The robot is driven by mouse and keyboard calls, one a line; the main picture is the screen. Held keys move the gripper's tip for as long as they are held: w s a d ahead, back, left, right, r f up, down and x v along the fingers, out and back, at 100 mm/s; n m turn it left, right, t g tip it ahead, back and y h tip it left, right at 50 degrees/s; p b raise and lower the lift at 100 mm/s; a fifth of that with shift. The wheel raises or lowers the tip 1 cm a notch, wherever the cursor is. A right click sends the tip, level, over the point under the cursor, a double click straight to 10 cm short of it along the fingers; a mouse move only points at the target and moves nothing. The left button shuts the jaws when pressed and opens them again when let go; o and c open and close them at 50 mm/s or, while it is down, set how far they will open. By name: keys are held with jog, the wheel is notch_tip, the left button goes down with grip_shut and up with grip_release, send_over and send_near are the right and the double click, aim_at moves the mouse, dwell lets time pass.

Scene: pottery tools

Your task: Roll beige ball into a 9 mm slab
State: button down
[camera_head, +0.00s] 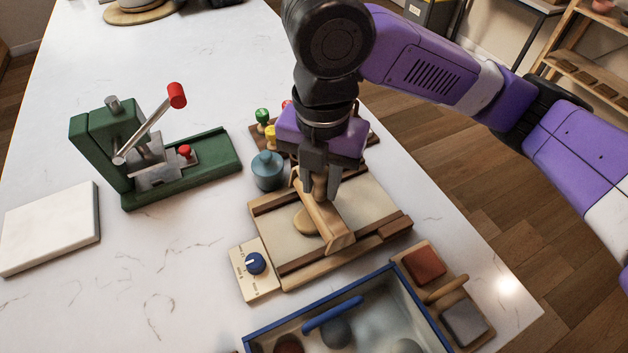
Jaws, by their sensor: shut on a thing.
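A slab-rolling board (375,205) with a pale bed and raised wooden rails lies on the table at centre right. A flattened round piece of beige clay (304,222) lies on the bed, partly hidden under a wooden roller (328,222) that slants across the board. My gripper (321,195) points down over the board, shut on the roller's upright handle. My fingers hide part of the handle. A blue knob (254,263) sits on a pale marked plate at the board's front left corner; its markings are too small to read.
A blue-rimmed tray (408,292) with clay balls stands in front. A wooden holder with a red block (424,264) and grey block (464,322) is at right. A green press (180,165), blue-grey jar (267,171) and white slab (50,228) stand left.

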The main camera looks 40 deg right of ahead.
jog(key=shift+s+d, duration=0.1)
jog(key=shift+d, duration=0.1)
jog(key=shift+d+f, duration=0.25)
jog(key=shift+f, duration=0.1)
dwell(0.9)
